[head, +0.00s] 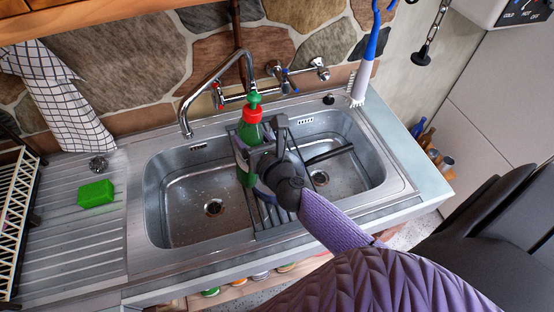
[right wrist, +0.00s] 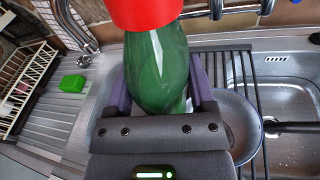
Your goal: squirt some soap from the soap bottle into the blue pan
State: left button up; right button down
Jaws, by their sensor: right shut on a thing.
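The soap bottle has a green body (head: 246,170), a red collar and a green top. My right gripper (head: 258,142) is shut around its body and holds it roughly upright over the middle of the double sink. In the right wrist view the bottle (right wrist: 158,68) stands between the two fingers. The blue pan looks grey-blue in the right wrist view (right wrist: 243,112); it lies on the dark rack behind and below the bottle. Its black handle (head: 330,153) points right over the right basin. Gripper and bottle hide most of the pan in the head view. My left gripper is out of view.
The tap (head: 214,72) arches behind the bottle, close to it. A green sponge (head: 96,193) lies on the left drainboard (head: 60,240). A blue and white brush (head: 364,75) hangs at the back right. Both basins look otherwise empty.

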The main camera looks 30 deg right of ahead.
jog(key=shift+f+m+b, duration=0.9)
jog(key=shift+f+b, duration=0.1)
jog(key=shift+b, duration=0.6)
notch_tip(320, 180, down, 9)
jog(key=m+b, duration=0.2)
jog(key=b, duration=0.4)
jog(key=m+t+b, duration=0.1)
jog(key=m+b, duration=0.1)
jog(key=b, duration=0.5)
jog(key=shift+a+f+m+y, duration=0.15)
jog(key=shift+m+y, duration=0.25)
jog(key=shift+a+f, duration=0.1)
jog(key=shift+w+r+m, duration=0.1)
jog(key=shift+r+m, duration=0.15)
jog(key=shift+m, duration=0.05)
jog(key=shift+f+b, duration=0.2)
jog(key=shift+b, duration=0.15)
jog(key=shift+a, duration=0.1)
jog(key=shift+f, duration=0.1)
jog(key=shift+a+f+m+b, duration=0.1)
jog(key=shift+m+b, duration=0.2)
jog(key=shift+b, duration=0.1)
